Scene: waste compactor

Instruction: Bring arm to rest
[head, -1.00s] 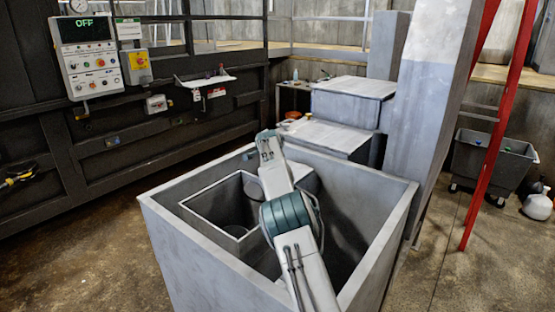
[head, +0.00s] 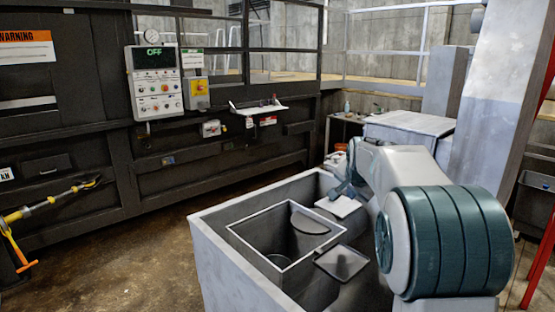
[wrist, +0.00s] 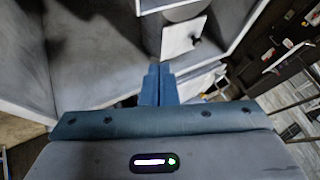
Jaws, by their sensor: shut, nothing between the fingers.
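My arm rises at the right of the head view, with its large dark teal joint in front. It bends over the grey open-topped bin (head: 232,248). My gripper (head: 338,193) points down near the bin's far side, partly hidden by the arm. In the wrist view my gripper (wrist: 158,68) has its two blue fingers together with nothing between them. A pale flat plate on a grey cylinder (wrist: 184,36) shows just beyond the fingertips; I cannot tell if they touch it.
A control panel (head: 155,83) reading OFF is on the dark compactor wall at left. A yellow-handled tool (head: 45,205) hangs further left. A grey pillar (head: 492,100) stands right of the bin. Grey stepped boxes (head: 410,125) stand behind it. The floor left of the bin is clear.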

